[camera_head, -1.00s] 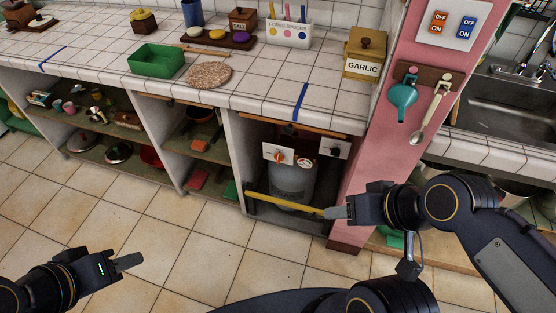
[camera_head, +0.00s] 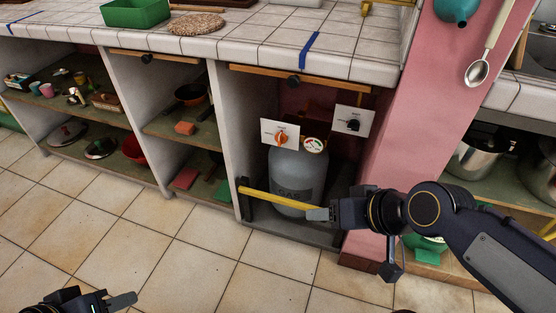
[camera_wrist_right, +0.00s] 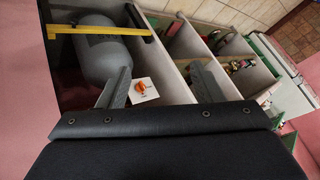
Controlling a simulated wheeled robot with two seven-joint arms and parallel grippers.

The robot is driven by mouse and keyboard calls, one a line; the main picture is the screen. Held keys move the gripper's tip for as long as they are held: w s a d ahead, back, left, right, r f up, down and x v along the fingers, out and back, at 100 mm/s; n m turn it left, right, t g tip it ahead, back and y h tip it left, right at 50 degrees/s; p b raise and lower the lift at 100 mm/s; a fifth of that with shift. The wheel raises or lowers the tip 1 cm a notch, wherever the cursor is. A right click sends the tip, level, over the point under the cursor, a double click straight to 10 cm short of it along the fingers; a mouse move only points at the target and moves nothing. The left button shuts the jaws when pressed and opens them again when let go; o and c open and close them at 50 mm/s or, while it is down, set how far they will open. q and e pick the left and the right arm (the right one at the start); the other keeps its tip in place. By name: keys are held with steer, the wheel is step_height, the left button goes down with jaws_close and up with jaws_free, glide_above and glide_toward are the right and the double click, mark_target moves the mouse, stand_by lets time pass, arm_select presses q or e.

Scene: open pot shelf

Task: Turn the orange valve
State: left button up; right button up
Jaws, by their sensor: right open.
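The orange valve (camera_head: 281,139) is a small knob on a white plate in front of the grey gas cylinder (camera_head: 292,172), inside the open bay under the counter. It also shows in the right wrist view (camera_wrist_right: 143,87), in the gap between my fingers, beyond their tips. My right gripper (camera_head: 318,214) is open, low in front of the bay near the right end of the yellow bar, apart from the valve. Its two separated fingers show in the wrist view (camera_wrist_right: 163,85), with nothing held. My left gripper (camera_head: 122,300) is at the bottom left, above the floor; its jaw gap is not clear.
The yellow bar (camera_head: 270,198) crosses the bay low in front of the cylinder. A white plate with a black knob (camera_head: 353,124) is right of the valve, and a round gauge (camera_head: 315,145) is between. A pink pillar (camera_head: 400,140) bounds the right. The tiled floor (camera_head: 180,265) is clear.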

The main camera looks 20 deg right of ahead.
mark_target(279, 138)
steer(key=w+a+f+m+t+h+b, duration=0.1)
steer(key=w+f+m+t+h+b, duration=0.15)
steer(key=w, duration=1.15)
steer(key=w+a+f+m+t+h+b, duration=0.1)
steer(key=w+t, duration=0.3)
steer(key=w, duration=1)
steer(key=w+a+f+m+t+h, duration=0.1)
steer(key=w+f+h, duration=0.2)
steer(key=f+h, duration=0.25)
steer(key=w+a+f+m+h, duration=0.1)
steer(key=w+f+h, duration=0.2)
steer(key=f+h, duration=0.25)
steer(key=x, duration=0.2)
steer(key=b+x, duration=0.1)
steer(key=x, duration=0.1)
steer(key=b+x, duration=0.1)
steer(key=x, duration=0.2)
steer(key=shift+d+f, duration=0.2)
steer(key=shift+f, duration=0.05)
arm_select(q)
step_height(279, 138, down, 8)
steer(key=shift+r, duration=0.15)
